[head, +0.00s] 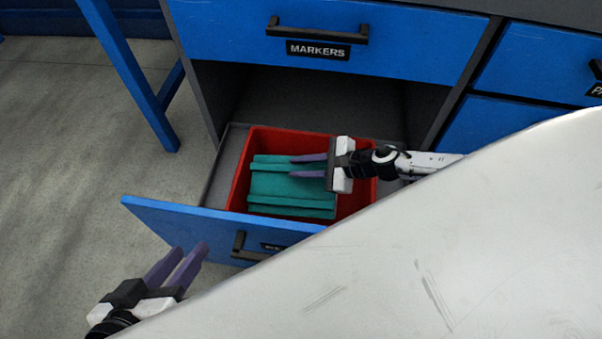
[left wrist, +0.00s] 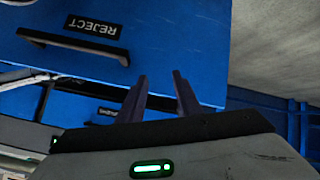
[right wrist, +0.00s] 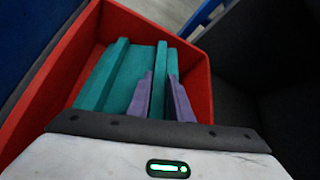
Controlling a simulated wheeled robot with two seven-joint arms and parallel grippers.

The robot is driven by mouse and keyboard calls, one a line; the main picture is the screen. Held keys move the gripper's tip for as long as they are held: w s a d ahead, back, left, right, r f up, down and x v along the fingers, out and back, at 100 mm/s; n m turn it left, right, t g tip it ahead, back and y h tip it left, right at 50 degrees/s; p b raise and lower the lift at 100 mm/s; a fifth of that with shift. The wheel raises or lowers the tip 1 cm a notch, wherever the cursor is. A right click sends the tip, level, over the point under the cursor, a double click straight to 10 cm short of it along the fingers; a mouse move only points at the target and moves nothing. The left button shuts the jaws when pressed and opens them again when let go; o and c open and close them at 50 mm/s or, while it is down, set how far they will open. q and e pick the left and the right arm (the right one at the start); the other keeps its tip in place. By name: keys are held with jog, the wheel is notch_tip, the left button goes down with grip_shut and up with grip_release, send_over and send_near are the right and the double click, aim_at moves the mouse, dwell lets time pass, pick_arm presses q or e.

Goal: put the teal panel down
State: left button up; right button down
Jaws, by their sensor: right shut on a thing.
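The teal panel (head: 285,185) is a flat piece with raised ribs. It lies inside the red bin (head: 238,182) in the open lower drawer. My right gripper (head: 307,166) reaches into the bin from the right, shut on one rib of the panel. The right wrist view shows the purple fingers (right wrist: 165,95) on either side of a rib of the panel (right wrist: 125,75). Whether the panel rests on the bin floor is hard to tell. My left gripper (head: 176,265) is at lower left, outside the drawer, with its fingers apart and nothing between them.
The open drawer has a blue front (head: 205,222) with a dark handle. Above it is a closed drawer labelled MARKERS (head: 318,50). A large pale surface (head: 430,240) fills the lower right. The left wrist view shows a blue front labelled REJECT (left wrist: 92,26). Bare floor (head: 70,170) lies left.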

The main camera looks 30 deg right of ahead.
notch_tip(320, 180, down, 2)
jog(key=shift+f+b, duration=0.1)
jog(key=shift+b, duration=0.3)
jog(key=shift+f, duration=0.2)
jog(key=shift+r, duration=0.1)
jog(key=c, duration=1.6)
grip_release()
pick_arm(q)
jog(key=shift+d+r+h, duration=0.3)
jog(key=shift+d+r, duration=0.05)
jog(key=shift+r, duration=0.25)
